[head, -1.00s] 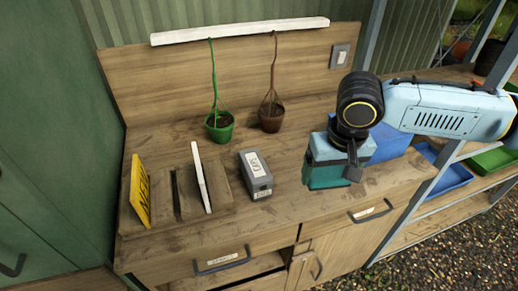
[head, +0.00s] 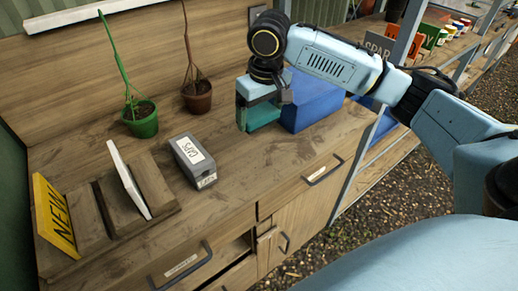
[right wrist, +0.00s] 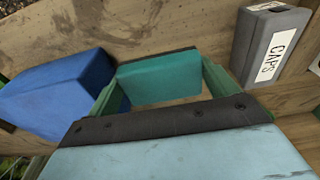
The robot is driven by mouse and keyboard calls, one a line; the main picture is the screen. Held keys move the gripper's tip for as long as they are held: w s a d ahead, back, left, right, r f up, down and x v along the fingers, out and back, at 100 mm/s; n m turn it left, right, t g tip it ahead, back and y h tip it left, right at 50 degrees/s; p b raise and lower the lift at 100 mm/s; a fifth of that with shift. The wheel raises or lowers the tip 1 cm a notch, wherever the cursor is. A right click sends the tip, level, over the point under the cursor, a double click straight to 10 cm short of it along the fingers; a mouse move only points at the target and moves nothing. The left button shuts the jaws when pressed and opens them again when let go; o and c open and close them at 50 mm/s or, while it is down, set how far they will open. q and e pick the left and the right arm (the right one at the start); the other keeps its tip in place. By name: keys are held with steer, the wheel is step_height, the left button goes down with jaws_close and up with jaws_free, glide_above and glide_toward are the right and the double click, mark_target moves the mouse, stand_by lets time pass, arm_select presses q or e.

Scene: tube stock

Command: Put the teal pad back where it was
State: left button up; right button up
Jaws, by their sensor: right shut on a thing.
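The teal pad (head: 263,117) is a block held between the fingers of my right gripper (head: 262,101), over the bench top left of a blue box. In the right wrist view the pad (right wrist: 158,79) sits between the two green fingers, with wood behind it. I cannot tell whether its underside touches the bench. My left gripper is not in view.
The blue box (head: 311,101) stands close right of the pad. A grey CAPS box (head: 193,160), green pot (head: 141,122) and brown pot (head: 197,98) stand to the left. A wooden rack (head: 150,185) holds a white panel (head: 128,180) beside a yellow NEW sign (head: 55,216).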

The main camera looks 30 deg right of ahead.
glide_above(259, 150)
steer(key=f, duration=0.2)
steer(key=f+b, duration=0.1)
steer(key=f, duration=0.2)
steer(key=shift+s+d, duration=0.1)
steer(key=shift+s, duration=0.1)
step_height(259, 150, down, 4)
steer(key=shift+r+b, duration=0.1)
steer(key=shift+b, duration=0.35)
steer(key=shift+f, duration=0.25)
steer(key=o, duration=1)
steer(key=shift+f, duration=0.1)
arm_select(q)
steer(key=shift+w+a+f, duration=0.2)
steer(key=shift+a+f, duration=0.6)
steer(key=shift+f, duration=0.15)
